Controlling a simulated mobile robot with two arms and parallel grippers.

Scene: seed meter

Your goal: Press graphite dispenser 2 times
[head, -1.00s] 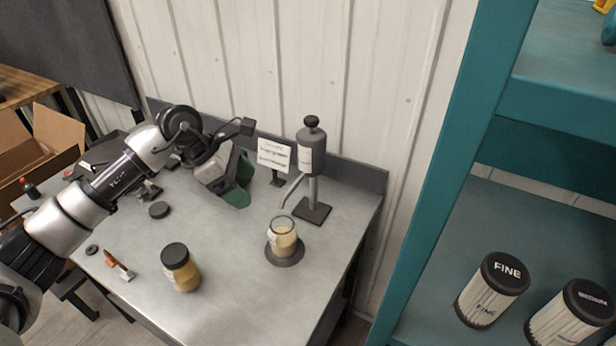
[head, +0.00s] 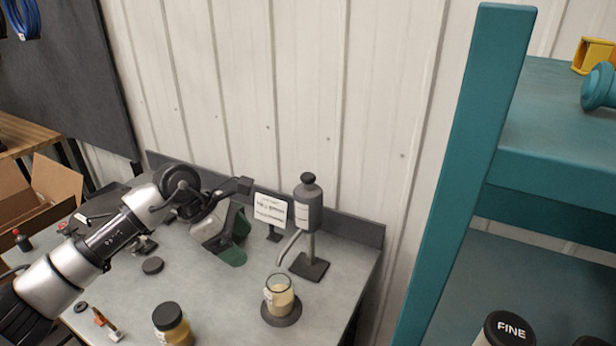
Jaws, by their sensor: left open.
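The graphite dispenser (head: 309,208) is a grey cylinder with a dark knob on top. It stands upright on a post with a square dark base at the back right of the bench, and its bent spout points down to the left. A glass jar (head: 279,296) with pale contents stands on a round dark pad in front of it. My left gripper (head: 236,247) has green fingers and is open and empty. It is left of the dispenser, low over the bench and apart from it. My right gripper is not in view.
A small sign (head: 270,210) stands just left of the dispenser. A jar with a black lid (head: 172,325) stands at the bench front. A teal shelf (head: 470,160) rises on the right, holding a canister marked FINE (head: 507,330). The bench middle is mostly clear.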

